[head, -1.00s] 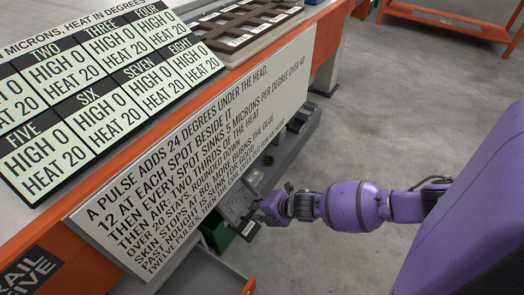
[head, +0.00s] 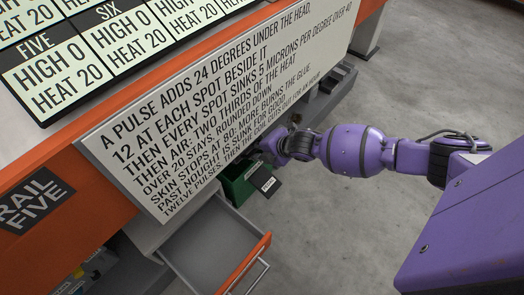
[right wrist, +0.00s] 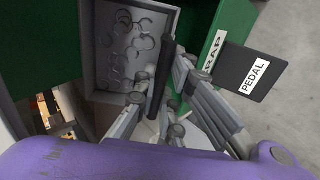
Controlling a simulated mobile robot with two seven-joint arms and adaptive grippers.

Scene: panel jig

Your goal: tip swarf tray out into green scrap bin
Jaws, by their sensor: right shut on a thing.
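The swarf tray (right wrist: 136,92) is a grey shallow tray with several thin curls of swarf (right wrist: 125,50) inside, seen in the right wrist view. My right gripper (right wrist: 157,92) is shut on the tray's near side, at a dark bar. The green scrap bin (head: 236,186) stands on the floor beside the bench in the head view, partly hidden by the sign. Its green walls (right wrist: 207,30) show on both sides of the tray in the right wrist view. My right gripper (head: 275,148) is by the bin's upper edge in the head view, where the tray is mostly hidden. My left gripper is out of view.
A black pedal plate (head: 265,182) is at the bin's right side. The sign board (head: 220,100) hangs along the bench front, close to my right gripper. An open grey drawer (head: 210,245) with an orange front juts out near the bin. The floor to the right is clear.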

